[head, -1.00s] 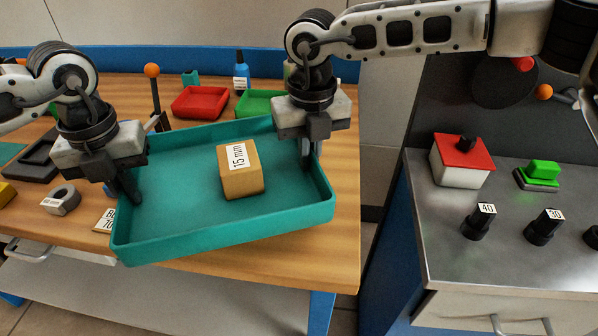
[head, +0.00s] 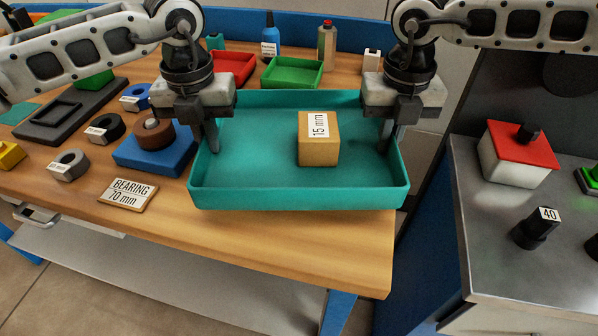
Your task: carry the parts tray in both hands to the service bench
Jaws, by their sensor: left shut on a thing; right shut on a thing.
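The teal parts tray (head: 300,200) is in the middle of the head view, level, over the right end of the wooden bench. A tan block (head: 319,150) labelled "15 mm" stands inside it, right of centre. My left gripper (head: 211,145) is shut on the tray's left wall. My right gripper (head: 387,140) is shut on the tray's right wall. The view does not show clearly whether the tray's underside touches the bench. Which bench is the service bench is not marked in view.
The wooden bench (head: 300,245) holds a red tray (head: 233,68), a green tray (head: 292,72), a blue bottle (head: 270,42), a blue block with a brown ring (head: 155,150) and a "BEARING 70 mm" plate (head: 128,194). A grey metal cabinet (head: 490,230) at the right carries a red-topped box (head: 519,152).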

